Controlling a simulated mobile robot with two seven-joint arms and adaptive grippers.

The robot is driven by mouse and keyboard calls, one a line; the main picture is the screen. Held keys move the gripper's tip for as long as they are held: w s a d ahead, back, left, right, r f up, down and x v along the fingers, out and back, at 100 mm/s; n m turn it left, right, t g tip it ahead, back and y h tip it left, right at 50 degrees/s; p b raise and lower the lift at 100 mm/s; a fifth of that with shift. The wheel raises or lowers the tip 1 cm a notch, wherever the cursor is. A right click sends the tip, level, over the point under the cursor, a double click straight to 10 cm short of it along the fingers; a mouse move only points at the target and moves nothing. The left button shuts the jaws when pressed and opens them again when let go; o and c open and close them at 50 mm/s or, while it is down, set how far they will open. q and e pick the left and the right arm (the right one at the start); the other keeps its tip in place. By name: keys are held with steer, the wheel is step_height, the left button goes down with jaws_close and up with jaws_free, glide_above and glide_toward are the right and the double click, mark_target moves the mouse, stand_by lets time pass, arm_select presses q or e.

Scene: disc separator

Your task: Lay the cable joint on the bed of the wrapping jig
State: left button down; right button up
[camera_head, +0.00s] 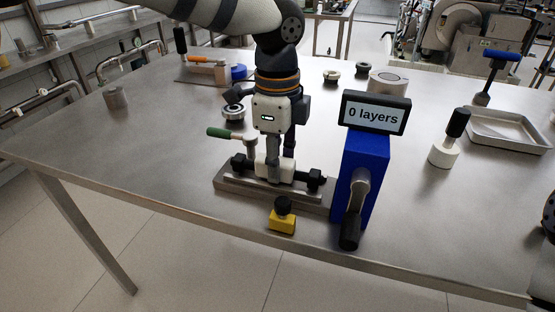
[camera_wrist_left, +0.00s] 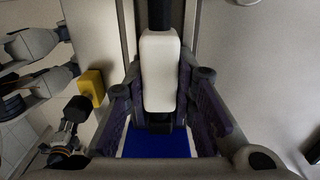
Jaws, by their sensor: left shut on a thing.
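The cable joint, a white block (camera_head: 261,169) with black cable at its ends, lies lengthwise along the wrapping jig. The jig has a grey metal base (camera_head: 228,184), black end supports, a green-handled lever (camera_head: 218,133) and a blue housing (camera_head: 366,165) with a crank. My left gripper (camera_head: 274,178) points down and is shut on the white block. In the left wrist view the block (camera_wrist_left: 160,72) shows between the fingers. The joint is low at the bed; whether it touches is hidden by the fingers.
A display (camera_head: 375,113) reading "0 layers" tops the blue housing. A yellow block with a black knob (camera_head: 282,221) stands in front of the jig. A white-based black-handled tool (camera_head: 444,155) and metal tray (camera_head: 509,132) are at right. The table's left side is mostly clear.

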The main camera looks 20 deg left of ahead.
arm_select(q)
steer(key=shift+f, duration=0.2)
steer(key=c, duration=1.2)
jaws_free()
steer(key=shift+c, duration=0.2)
step_height(320, 180, up, 12)
